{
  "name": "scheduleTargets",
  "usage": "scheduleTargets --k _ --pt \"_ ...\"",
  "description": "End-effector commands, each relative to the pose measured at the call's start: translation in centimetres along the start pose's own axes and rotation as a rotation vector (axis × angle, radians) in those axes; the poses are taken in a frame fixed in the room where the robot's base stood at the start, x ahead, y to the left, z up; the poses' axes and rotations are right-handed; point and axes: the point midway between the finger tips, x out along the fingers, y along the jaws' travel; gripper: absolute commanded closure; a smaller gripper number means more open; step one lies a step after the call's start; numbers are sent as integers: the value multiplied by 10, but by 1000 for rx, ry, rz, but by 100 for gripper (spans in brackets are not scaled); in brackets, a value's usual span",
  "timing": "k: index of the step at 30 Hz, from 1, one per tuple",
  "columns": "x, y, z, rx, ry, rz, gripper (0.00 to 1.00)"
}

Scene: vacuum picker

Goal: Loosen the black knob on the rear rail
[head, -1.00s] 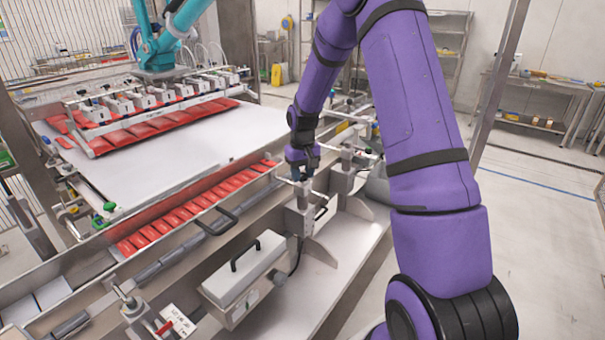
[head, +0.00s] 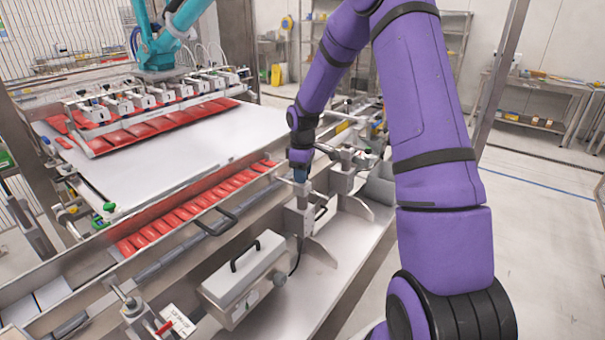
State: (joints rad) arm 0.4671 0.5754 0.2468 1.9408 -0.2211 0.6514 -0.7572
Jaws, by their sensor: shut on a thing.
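My gripper (head: 300,176) points down at the top of a metal clamp post (head: 300,218) on the rail beside the conveyor. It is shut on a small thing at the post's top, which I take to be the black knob. The fingers hide the knob, so its shape and how far it is turned cannot be seen. The rear rail (head: 335,152) runs past the gripper towards the back, with a metal cross rod and fittings just right of the gripper.
A grey box with a black handle (head: 243,275) stands in front of the post. Red packets (head: 190,212) lie in a row along the conveyor at left. A teal picker arm (head: 160,45) stands above the white table. Open floor lies to the right.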

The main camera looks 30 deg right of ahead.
Motion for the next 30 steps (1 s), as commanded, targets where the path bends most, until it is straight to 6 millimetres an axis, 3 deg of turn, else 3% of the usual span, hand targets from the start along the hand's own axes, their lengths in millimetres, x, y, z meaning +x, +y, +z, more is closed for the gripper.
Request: scheduleTargets --k 20,21,24,30 --pt "-2 1 -1 -63 2 4 86" --pt "-2 1 -1 -63 2 4 57" --pt "-1 1 0 -63 2 3 36" --pt "-1 1 0 -62 1 1 36"
